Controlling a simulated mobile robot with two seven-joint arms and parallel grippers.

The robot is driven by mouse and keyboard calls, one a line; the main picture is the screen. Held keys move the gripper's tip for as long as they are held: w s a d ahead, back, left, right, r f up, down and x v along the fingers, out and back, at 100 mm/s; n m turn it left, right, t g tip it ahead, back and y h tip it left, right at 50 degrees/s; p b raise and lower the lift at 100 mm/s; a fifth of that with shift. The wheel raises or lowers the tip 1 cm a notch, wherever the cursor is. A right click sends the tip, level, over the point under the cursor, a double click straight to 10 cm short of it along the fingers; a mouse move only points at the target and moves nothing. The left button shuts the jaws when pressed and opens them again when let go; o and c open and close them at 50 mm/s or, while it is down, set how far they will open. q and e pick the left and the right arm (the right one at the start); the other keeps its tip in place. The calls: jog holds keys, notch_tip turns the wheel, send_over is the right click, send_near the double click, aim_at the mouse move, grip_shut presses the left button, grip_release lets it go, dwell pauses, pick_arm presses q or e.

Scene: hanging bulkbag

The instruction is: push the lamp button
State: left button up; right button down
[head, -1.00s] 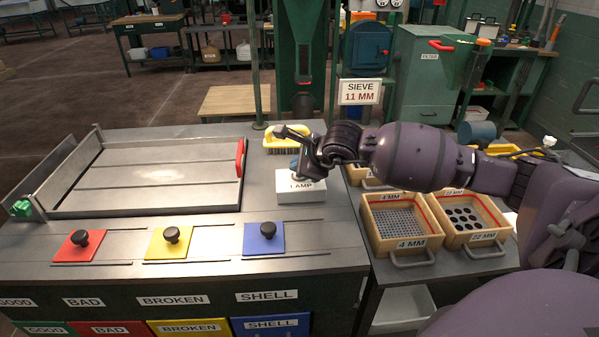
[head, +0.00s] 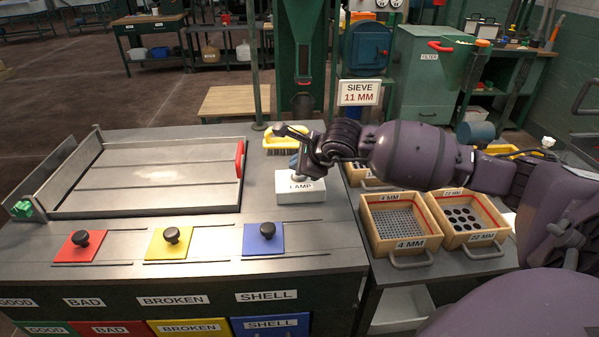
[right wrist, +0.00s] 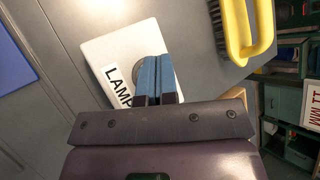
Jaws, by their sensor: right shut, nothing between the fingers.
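The lamp box (head: 301,190) is a white block labelled LAMP on the grey bench, below the yellow brush in the head view. It also shows in the right wrist view (right wrist: 98,50), with a round grey button (right wrist: 138,72) partly hidden behind the blue fingers. My right gripper (head: 295,163) is over the box, its fingers together and empty. In the right wrist view the right gripper's fingertips (right wrist: 153,60) overlap the button. I cannot tell whether they touch it. My left gripper is not in view.
A yellow-handled brush (head: 286,137) lies just behind the lamp box. Red, yellow and blue (head: 263,240) sliding plates with black knobs are in front. A metal tray (head: 150,178) is at left. Sieve boxes (head: 401,226) stand at right, below my right arm.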

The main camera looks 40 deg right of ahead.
jog(key=shift+r+p, duration=0.65)
jog(key=shift+r, duration=1.1)
jog(key=shift+r+p, duration=0.5)
jog(key=shift+r, duration=0.8)
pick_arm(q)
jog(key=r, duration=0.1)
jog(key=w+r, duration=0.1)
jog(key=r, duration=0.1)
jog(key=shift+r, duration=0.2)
pick_arm(e)
jog(key=shift+f, duration=0.1)
jog(key=shift+s, duration=0.1)
